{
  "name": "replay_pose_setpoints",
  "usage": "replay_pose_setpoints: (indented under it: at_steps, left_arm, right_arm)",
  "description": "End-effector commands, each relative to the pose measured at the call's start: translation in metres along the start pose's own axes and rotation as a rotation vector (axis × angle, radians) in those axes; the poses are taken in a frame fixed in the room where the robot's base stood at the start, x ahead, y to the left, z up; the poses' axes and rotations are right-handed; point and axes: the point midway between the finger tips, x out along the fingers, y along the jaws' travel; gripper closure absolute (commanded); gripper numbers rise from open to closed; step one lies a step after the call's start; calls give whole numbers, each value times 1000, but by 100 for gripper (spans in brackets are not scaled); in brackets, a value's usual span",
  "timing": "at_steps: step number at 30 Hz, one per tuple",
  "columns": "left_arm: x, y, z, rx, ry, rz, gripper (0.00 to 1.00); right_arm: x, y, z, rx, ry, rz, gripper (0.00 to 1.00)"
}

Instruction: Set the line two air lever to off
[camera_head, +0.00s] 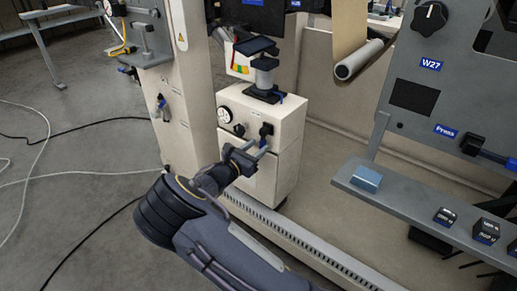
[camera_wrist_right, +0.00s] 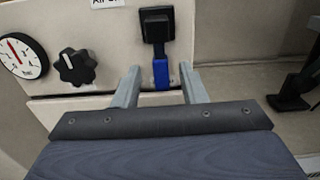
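The air lever is a black block (camera_wrist_right: 156,25) with a blue handle (camera_wrist_right: 161,74) hanging straight down from it, on the front of a cream cabinet (camera_head: 289,112). In the head view the black block (camera_head: 266,130) is small and partly behind my gripper. My right gripper (camera_wrist_right: 158,82) is open in the wrist view, with one finger on each side of the handle's lower end and gaps showing on both sides. Its fingers (camera_head: 255,146) are at the cabinet's front in the head view. A label above the lever, cut off, begins "AIR". My left gripper is not in view.
A round gauge (camera_wrist_right: 22,56) and a black knob (camera_wrist_right: 76,66) are left of the lever. A grey shelf (camera_head: 400,203) with a blue block (camera_head: 366,179) and several dark boxes stands at right. Cables lie on the open floor at left.

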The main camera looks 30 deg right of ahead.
Motion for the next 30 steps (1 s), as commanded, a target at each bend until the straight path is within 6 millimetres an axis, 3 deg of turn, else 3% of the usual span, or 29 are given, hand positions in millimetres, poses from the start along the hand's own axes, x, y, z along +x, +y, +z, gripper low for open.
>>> replay_pose_setpoints:
  at_steps: [6,14,23,30]
  left_arm:
    - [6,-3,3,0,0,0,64]
    - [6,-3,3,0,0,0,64]
    - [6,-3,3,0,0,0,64]
    - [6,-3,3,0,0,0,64]
  right_arm:
    - [20,0,-1,1,1,0,62]
    - [21,0,0,1,2,0,62]
    - [21,0,0,1,2,0,98]
    - [21,0,0,1,2,0,100]
